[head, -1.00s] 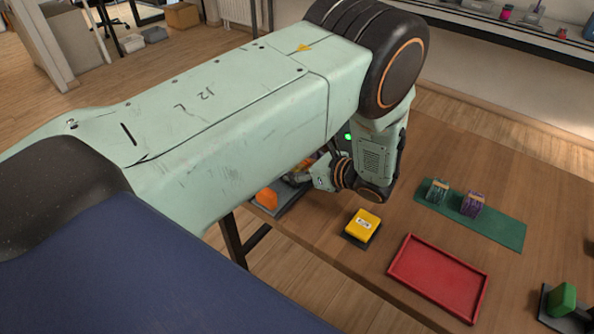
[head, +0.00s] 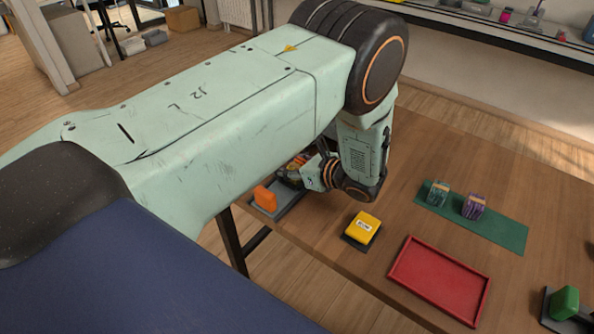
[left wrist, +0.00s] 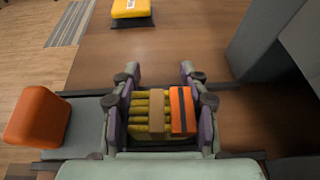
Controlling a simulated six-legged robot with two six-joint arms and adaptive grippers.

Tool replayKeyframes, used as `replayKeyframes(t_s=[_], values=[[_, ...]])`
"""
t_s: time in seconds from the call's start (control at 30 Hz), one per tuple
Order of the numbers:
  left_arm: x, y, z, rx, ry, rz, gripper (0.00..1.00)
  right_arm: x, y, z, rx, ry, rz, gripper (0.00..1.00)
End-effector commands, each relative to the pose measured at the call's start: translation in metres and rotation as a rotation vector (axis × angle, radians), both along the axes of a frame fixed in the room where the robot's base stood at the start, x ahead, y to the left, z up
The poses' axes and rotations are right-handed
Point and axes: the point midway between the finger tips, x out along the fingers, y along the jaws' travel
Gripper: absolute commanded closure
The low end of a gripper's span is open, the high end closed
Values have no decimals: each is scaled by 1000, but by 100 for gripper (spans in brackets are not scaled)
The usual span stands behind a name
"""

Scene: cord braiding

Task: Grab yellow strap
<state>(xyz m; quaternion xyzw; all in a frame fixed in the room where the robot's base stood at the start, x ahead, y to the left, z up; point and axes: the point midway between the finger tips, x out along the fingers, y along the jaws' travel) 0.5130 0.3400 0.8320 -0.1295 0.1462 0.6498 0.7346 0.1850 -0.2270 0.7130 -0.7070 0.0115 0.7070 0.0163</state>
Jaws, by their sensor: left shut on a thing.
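The yellow strap (left wrist: 141,117) is a bundle of yellow strands with a tan band across it and an orange, dark-striped piece (left wrist: 182,110) at its right. In the left wrist view it lies between the two fingers of my left gripper (left wrist: 160,84), which is shut on it. In the head view my left gripper (head: 294,171) is low over the back of a grey tray (head: 286,203), mostly hidden by its own wrist. I cannot tell whether the strap is clear of the tray. My right gripper is not in view.
An orange block (head: 265,197) stands at the tray's front end. A yellow block (head: 362,226) sits on a dark base. A red tray (head: 409,260) lies to its right. A green mat (head: 508,234) holds teal and purple bundles. A green block (head: 564,302) stands far right.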

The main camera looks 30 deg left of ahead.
Motion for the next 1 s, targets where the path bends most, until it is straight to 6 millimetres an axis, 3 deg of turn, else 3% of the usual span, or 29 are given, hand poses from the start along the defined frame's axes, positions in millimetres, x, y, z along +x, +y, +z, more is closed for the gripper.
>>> replayKeyframes(t_s=[0.23, 1.0], values=[[0, 0, 0, 0, 0, 0, 90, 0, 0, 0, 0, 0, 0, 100], [0, 0, 0, 0, 0, 0, 97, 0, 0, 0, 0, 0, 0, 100]])
